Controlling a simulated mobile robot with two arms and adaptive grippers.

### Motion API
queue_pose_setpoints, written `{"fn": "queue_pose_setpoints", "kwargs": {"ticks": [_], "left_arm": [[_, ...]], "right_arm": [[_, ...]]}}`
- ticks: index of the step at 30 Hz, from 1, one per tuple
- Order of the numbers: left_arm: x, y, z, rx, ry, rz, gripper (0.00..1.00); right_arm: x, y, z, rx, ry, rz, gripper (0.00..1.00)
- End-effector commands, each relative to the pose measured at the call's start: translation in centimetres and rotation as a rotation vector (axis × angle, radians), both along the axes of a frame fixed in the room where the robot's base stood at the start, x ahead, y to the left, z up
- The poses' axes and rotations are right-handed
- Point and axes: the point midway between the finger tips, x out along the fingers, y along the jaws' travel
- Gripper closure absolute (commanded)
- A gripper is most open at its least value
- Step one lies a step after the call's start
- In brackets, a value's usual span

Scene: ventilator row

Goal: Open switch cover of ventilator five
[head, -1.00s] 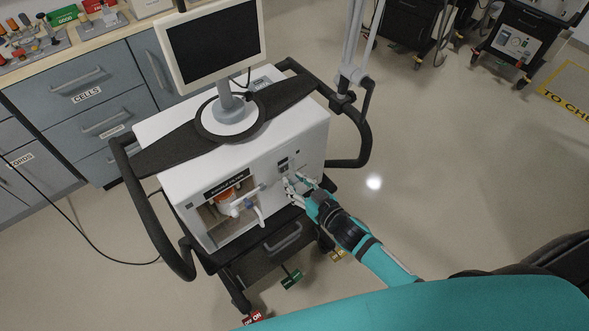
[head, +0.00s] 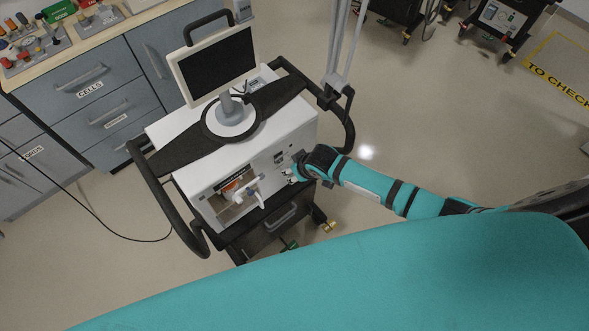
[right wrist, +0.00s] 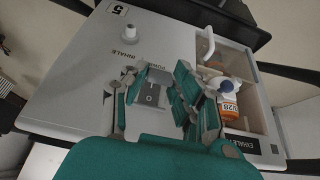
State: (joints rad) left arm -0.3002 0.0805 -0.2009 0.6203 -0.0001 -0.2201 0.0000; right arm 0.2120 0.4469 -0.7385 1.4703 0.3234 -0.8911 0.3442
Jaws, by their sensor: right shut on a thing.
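In that view the power switch (right wrist: 151,97), a dark rocker on a grey plate, lies between the fingers of my right gripper (right wrist: 157,88). The fingers straddle the switch and are shut on its cover, whose outline is hard to make out. In the head view my right gripper (head: 294,173) is at the front panel, partly hidden by its own wrist. My left gripper is out of view.
The monitor (head: 215,65) stands on top of the ventilator. A black handle rail (head: 165,205) curves around its side.

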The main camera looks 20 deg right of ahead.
Motion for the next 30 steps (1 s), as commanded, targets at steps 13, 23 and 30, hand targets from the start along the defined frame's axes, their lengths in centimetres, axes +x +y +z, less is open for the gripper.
{"fn": "queue_pose_setpoints", "kwargs": {"ticks": [13,23,30], "left_arm": [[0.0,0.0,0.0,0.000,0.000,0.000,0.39],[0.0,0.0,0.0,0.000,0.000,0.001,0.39],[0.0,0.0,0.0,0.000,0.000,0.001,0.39]], "right_arm": [[0.4,0.6,2.3,-0.110,0.329,0.004,1.00],[0.5,0.8,2.9,-0.147,0.440,0.008,1.00],[0.5,0.8,2.9,-0.153,0.459,0.008,1.00]]}}
